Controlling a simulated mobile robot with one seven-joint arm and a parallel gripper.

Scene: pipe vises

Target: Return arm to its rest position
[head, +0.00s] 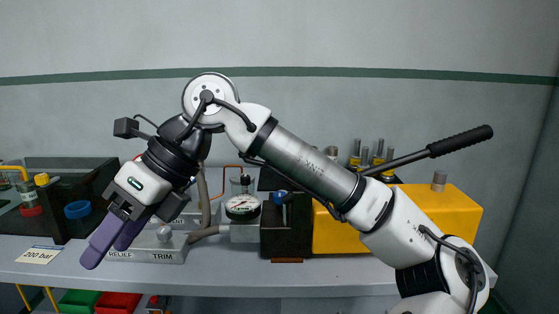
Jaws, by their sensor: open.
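My arm reaches from the lower right, up and across to the left, and bends at an elbow-like joint in front of the wall. My gripper (108,245) points down and to the left, with purple fingers near the front left part of the grey bench. The fingers overlap each other in this view, so the gap between them is hard to see. The gripper is open, and nothing shows between its fingers. My forearm hides part of the equipment behind it.
On the bench (60,270) stand a pressure gauge (242,207), a grey block marked RELIEF and TRIM (150,254), a black vise-like block (286,232) and a yellow pump body (455,210) with a black-handled lever (460,142). Bins (117,302) sit below. The wall space above is clear.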

